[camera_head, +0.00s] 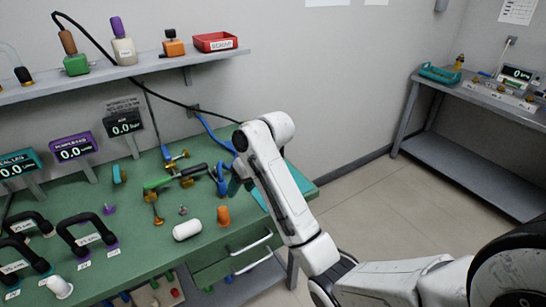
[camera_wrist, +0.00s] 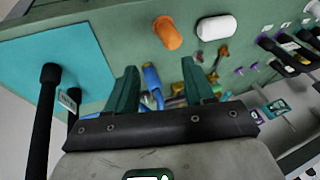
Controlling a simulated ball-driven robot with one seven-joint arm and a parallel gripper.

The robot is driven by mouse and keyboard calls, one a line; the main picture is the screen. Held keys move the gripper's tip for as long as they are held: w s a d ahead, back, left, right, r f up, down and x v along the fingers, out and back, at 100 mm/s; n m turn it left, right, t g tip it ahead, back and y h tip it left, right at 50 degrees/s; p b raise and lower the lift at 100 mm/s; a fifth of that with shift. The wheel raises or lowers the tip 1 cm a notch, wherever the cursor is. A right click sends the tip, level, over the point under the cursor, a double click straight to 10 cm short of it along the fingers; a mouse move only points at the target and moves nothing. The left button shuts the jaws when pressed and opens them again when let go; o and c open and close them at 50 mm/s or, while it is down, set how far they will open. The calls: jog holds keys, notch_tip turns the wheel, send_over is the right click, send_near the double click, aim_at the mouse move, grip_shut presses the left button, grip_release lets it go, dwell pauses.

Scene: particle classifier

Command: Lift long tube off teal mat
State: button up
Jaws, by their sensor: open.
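The teal mat (camera_wrist: 60,65) fills the upper left of the wrist view. In the head view only parts of the mat (camera_head: 303,184) show at the bench's right end, behind my arm. A long black tube (camera_wrist: 43,125) with a rounded end is at the left of the wrist view, over the mat. A white label and a second dark post are beside it; its lower part runs out of frame. I cannot make out the tube in the head view. My gripper (camera_wrist: 161,85) is open, its two teal fingers apart and to the right of the tube. Nothing is visibly held.
An orange piece (camera_head: 223,216) and a white capsule (camera_head: 187,230) lie on the green bench. Blue hose (camera_wrist: 152,84) and brass-and-green fittings (camera_head: 178,177) lie near my gripper. Black curved tubes with labels (camera_head: 87,238) stand at the bench's left. A shelf runs above.

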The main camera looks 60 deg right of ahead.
jog(key=s+d+r+m+h, duration=0.1)
jog(key=s+d+r, duration=0.1)
jog(key=d+r, duration=0.65)
jog(key=s+d+r+m+h, duration=0.1)
jog(key=s+d+r, duration=0.1)
jog(key=d+r, duration=0.65)
jog(key=f, duration=0.2)
jog(key=w+d+f, duration=0.1)
jog(key=f, duration=0.1)
jog(key=w+d+f, duration=0.1)
jog(key=f, duration=0.1)
jog(key=shift+f+p, duration=0.1)
jog(key=shift+p, duration=0.25)
jog(key=shift+d+p+x, duration=0.15)
jog(key=shift+p+x, duration=0.05)
jog(key=shift+x, duration=1.15)
jog(key=shift+d+p+x, duration=0.15)
jog(key=shift+p+x, duration=0.05)
jog(key=shift+x, duration=1.15)
jog(key=shift+c, duration=0.2)
grip_shut()
